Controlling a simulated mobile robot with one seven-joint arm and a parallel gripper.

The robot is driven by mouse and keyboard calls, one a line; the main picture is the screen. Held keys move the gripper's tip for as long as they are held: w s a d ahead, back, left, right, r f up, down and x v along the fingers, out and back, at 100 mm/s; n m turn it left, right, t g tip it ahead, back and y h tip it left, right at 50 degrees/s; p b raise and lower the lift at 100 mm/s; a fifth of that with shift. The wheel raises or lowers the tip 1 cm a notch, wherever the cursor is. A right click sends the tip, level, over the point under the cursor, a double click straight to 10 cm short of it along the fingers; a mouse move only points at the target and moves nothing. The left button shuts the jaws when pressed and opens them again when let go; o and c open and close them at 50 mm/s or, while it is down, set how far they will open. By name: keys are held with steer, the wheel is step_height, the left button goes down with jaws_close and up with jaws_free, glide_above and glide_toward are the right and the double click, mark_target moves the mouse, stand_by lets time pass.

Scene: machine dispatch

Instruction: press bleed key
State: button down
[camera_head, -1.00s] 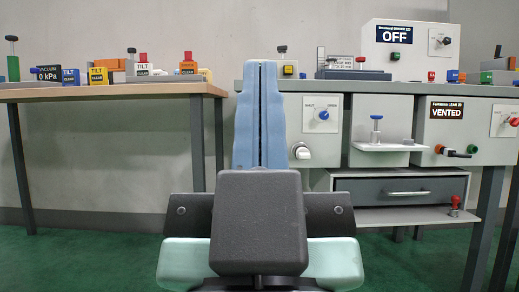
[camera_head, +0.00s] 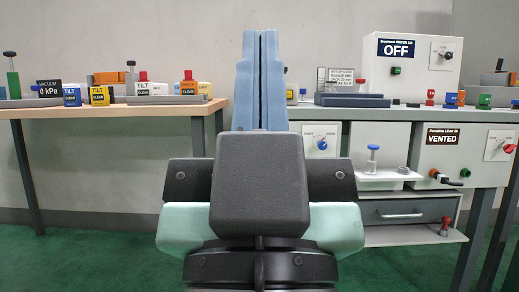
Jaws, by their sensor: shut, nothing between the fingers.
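My gripper (camera_head: 260,82) points up in the middle of the picture. Its two blue fingers lie side by side with only a thin dark line between them, shut and empty. It hides part of the grey bench behind it. No key labelled bleed can be read. A second box with a blue knob (camera_head: 322,145) sits just right of my gripper.
A wooden table (camera_head: 100,112) on the left holds several small labelled blocks. A white box with an OFF sign (camera_head: 397,48) stands on the grey bench (camera_head: 400,115). A drawer (camera_head: 405,211) hangs below. Green floor (camera_head: 110,255) is clear at left.

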step_height(320, 180, up, 17)
steer(key=p, duration=1.4)
steer(key=shift+r, duration=0.1)
steer(key=shift+w, duration=0.1)
